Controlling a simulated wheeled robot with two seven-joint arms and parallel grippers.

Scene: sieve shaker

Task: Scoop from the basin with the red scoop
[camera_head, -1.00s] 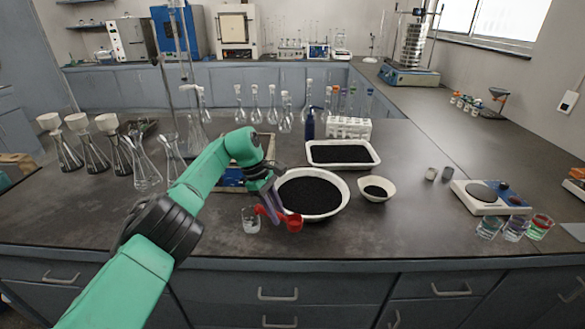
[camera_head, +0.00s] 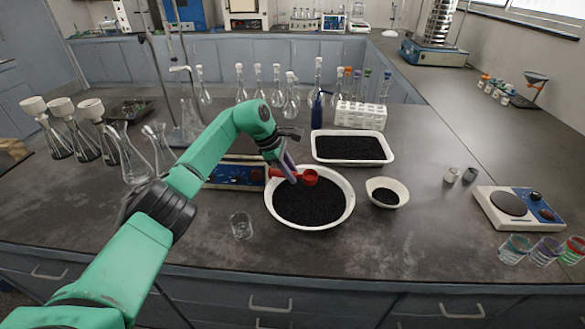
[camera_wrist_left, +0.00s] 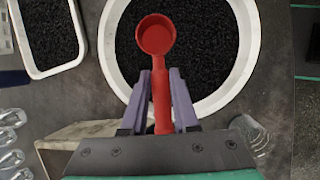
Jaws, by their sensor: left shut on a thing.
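The red scoop (camera_head: 309,177) is held by its handle in my left gripper (camera_head: 291,172), which is shut on it. In the left wrist view the scoop (camera_wrist_left: 156,38) points away from the fingers (camera_wrist_left: 162,85), and its cup looks empty. The white basin (camera_head: 349,208) holds black granules (camera_head: 308,207). The scoop is over the far part of the basin, and it appears above the granules, not in them. My right gripper is not in view.
A white tray of black granules (camera_head: 391,153) is behind the basin and a small white bowl (camera_head: 404,186) to its right. A glass beaker (camera_head: 241,226) stands at the front left. Glass flasks (camera_head: 290,98) stand behind.

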